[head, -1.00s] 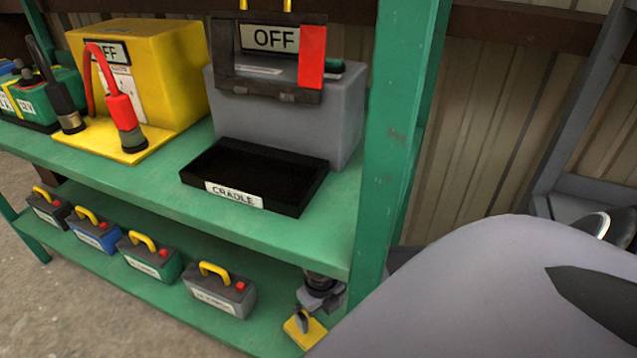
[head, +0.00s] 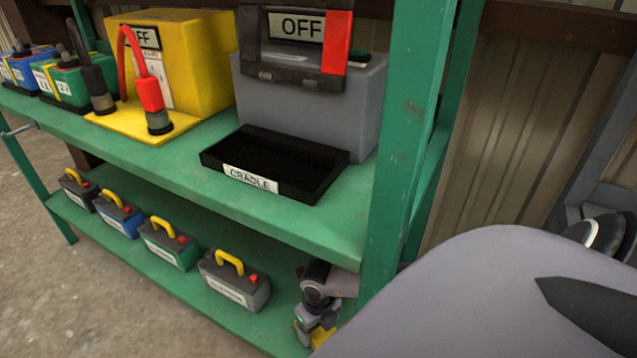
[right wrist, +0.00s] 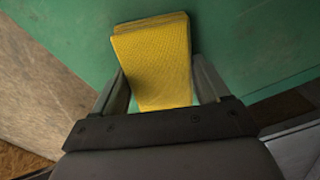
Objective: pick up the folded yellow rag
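The folded yellow rag (right wrist: 155,55) lies on the green lower shelf, at its right end in the head view (head: 321,337), where my right gripper partly hides it. My right gripper (right wrist: 161,78) is low over the shelf with its two fingers apart, one on each side of the rag. In the right wrist view the rag's near part reaches between the fingers. The right finger is close to the rag's edge; I cannot tell whether either finger touches it. My left gripper is not in view.
A battery with a yellow handle (head: 235,280) stands left of my right gripper, with several more beyond it. The upper shelf (head: 335,215) overhangs, holding a black cradle tray (head: 222,160). A green post (head: 405,150) rises beside the gripper.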

